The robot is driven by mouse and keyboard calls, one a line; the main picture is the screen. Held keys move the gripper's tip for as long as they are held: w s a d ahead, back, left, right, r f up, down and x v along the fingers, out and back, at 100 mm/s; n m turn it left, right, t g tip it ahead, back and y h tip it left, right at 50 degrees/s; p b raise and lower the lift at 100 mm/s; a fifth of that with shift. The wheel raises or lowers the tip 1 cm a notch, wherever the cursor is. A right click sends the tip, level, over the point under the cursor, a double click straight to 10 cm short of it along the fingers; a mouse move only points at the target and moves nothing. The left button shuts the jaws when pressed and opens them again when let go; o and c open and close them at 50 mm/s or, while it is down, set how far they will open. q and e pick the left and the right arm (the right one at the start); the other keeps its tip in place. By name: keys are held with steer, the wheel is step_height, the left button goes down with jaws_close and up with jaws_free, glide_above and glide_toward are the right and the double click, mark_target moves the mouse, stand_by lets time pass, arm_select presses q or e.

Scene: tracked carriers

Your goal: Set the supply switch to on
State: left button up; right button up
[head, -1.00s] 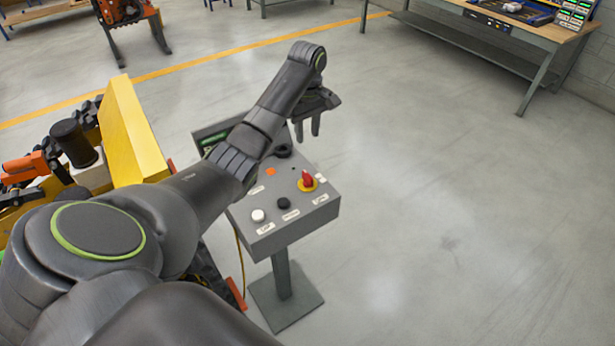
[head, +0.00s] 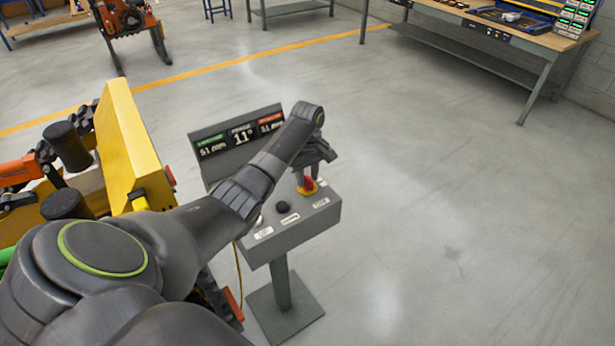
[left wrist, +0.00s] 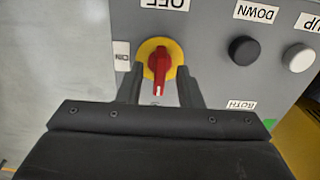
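The supply switch (head: 308,187) is a red handle on a yellow disc, on a grey control box (head: 300,232) atop a post. In the left wrist view the red handle (left wrist: 160,68) lies lengthwise up and down the picture, with a white mark at its lower end. An upside-down OFF label (left wrist: 165,4) is above it and an ON label (left wrist: 122,56) is to its left. My left gripper (left wrist: 159,82) is open, one finger on each side of the handle, with gaps visible. In the head view my left gripper (head: 309,172) partly covers the switch. My right gripper is out of view.
A black button (left wrist: 243,51) and a white button (left wrist: 299,56) sit beside the switch. A display (head: 238,140) stands behind the box. A yellow machine part (head: 128,145) is close on the left. Open floor lies right; a workbench (head: 480,35) stands far back.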

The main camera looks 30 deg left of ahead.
arm_select(q)
steer(key=shift+f, duration=0.55)
jaws_close()
